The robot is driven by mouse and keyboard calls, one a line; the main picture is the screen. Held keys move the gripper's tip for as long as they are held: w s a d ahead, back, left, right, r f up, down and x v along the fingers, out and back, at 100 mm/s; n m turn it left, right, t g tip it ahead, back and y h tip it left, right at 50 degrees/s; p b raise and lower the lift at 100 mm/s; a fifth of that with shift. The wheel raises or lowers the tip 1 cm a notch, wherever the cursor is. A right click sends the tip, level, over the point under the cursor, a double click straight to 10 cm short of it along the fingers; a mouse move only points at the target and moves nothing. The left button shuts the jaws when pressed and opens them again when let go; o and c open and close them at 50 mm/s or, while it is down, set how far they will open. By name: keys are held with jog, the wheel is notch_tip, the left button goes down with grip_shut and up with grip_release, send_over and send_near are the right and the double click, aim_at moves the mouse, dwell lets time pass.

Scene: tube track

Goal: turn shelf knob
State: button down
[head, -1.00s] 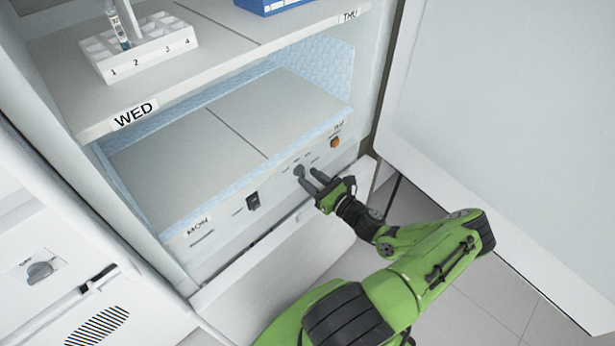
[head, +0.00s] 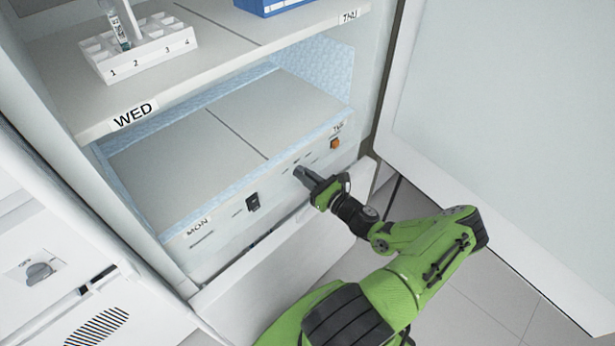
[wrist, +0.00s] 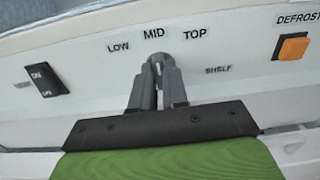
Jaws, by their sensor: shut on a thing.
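The shelf knob (wrist: 157,67) is a small grey knob on the white front panel, below the printed words LOW, MID and TOP and left of SHELF. In the wrist view my gripper (wrist: 155,74) has its two grey fingers shut on the knob, one on each side. The fingers hide most of it, so its exact pointer direction is hard to tell; its top is under MID. In the head view my gripper (head: 302,174) reaches the panel from the lower right and covers the knob.
A black ON/OFF rocker switch (wrist: 45,79) sits left of the knob. An orange DEFROST button (wrist: 292,46) sits right. Above is a shelf with a white numbered rack (head: 140,48) holding a tube. The open door (head: 500,130) stands to the right of my arm.

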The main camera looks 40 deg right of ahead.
jog(key=shift+a+f+n, duration=0.1)
jog(key=shift+a+n, duration=0.05)
jog(key=shift+n, duration=4.35)
jog(key=c, duration=1.1)
grip_release()
jog(key=shift+c, duration=0.2)
jog(key=s, duration=1.5)
jog(key=shift+s+d, duration=0.25)
jog(key=shift+s, duration=0.15)
